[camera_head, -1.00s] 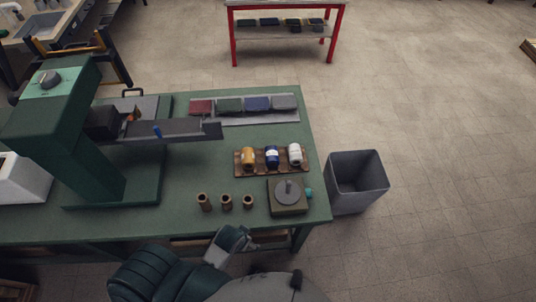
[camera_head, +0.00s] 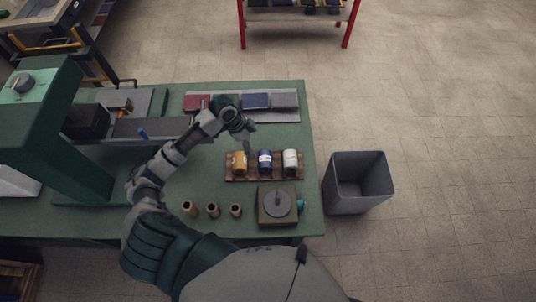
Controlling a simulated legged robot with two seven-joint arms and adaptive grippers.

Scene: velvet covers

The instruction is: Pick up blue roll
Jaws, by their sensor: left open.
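The blue roll (camera_head: 265,161) stands in the middle of a brown wooden holder (camera_head: 278,180) on the green table. An orange-yellow roll (camera_head: 239,162) is on its left and a white roll (camera_head: 290,161) on its right. My left arm reaches in over the table, and my left gripper (camera_head: 249,137) hangs open above and left of the blue roll, near the orange-yellow roll. It holds nothing that I can see. Its fingers are small and dark here. My right gripper is not in view.
A grey tray with red, blue and grey velvet pieces (camera_head: 256,101) lies behind the holder. A square device with a round disc (camera_head: 277,203) and several small brown tubes (camera_head: 212,210) stand in front. A green machine (camera_head: 40,130) fills the left. A grey bin (camera_head: 357,182) stands right of the table.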

